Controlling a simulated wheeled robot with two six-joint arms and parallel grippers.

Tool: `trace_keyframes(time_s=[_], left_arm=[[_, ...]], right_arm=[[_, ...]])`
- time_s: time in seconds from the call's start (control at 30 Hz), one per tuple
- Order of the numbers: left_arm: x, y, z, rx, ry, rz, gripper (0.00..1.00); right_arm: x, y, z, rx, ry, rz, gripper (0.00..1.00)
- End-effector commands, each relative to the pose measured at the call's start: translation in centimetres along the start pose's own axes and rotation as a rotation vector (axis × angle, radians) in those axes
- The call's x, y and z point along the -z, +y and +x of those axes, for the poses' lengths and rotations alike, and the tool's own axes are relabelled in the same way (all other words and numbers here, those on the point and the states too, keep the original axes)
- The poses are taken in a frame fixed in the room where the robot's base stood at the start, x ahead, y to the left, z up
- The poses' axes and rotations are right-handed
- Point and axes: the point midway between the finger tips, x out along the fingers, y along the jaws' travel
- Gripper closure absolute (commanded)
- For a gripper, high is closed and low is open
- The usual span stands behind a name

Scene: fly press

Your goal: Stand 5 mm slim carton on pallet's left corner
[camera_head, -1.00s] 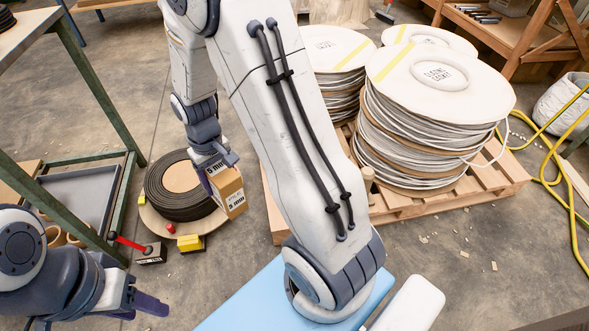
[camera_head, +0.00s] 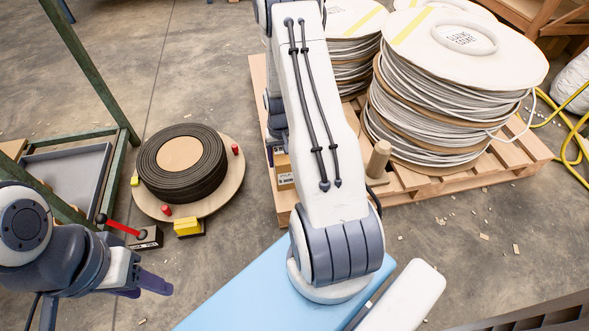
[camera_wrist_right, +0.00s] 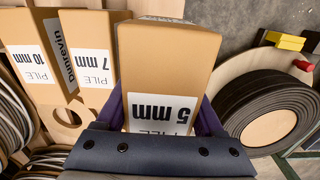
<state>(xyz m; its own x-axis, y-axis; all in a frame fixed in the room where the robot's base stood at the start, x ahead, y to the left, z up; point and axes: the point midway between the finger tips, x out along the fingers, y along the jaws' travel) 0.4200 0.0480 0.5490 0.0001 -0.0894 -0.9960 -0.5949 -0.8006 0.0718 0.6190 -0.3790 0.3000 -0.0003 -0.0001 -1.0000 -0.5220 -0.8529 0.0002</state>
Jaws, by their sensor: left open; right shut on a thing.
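My right gripper (camera_wrist_right: 162,112) is shut on the 5 mm carton (camera_wrist_right: 165,55), a tan box with a white "PILE 5 mm" label, in the right wrist view. In the head view a tan carton (camera_head: 284,168) shows beside my right arm at the left side of the wooden pallet (camera_head: 262,90); the arm hides much of it, and I cannot tell whether it touches the pallet. Cartons marked 7 mm (camera_wrist_right: 92,45) and 10 mm (camera_wrist_right: 32,60) stand beside the held carton in the wrist view. My left gripper (camera_head: 142,285) is open and empty at lower left.
A green-framed bench (camera_head: 115,170) stands at left. Bare floor separates coil and pallet.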

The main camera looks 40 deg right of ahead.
Motion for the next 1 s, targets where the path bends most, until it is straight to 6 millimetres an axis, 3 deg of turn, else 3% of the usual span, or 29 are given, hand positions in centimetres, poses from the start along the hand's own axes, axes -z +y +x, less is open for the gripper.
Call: trace_keyframes(time_s=[0.03,0.1,0.5,0.9,0.93,1.0], left_arm=[[-0.1,-0.1,1.3,0.000,0.000,0.000,0.50],[-0.1,-0.1,2.1,0.000,0.000,0.000,0.50],[-0.3,-0.4,4.9,0.000,0.000,0.000,0.50],[-0.3,-0.3,4.8,0.000,0.000,0.000,0.50],[-0.3,-0.3,4.8,0.000,0.000,0.000,0.50],[-0.3,-0.3,4.8,0.000,0.000,0.000,0.50]], right_arm=[[0.0,0.0,1.7,0.000,-0.001,0.000,1.00],[0.0,0.0,3.1,0.000,-0.001,0.000,1.00],[0.0,0.1,7.7,0.000,0.001,0.001,1.00],[0.0,0.1,8.0,0.000,0.000,0.001,1.00],[0.0,0.1,7.9,0.000,0.000,0.001,0.19],[0.0,0.1,7.9,0.000,0.000,0.001,0.00]])
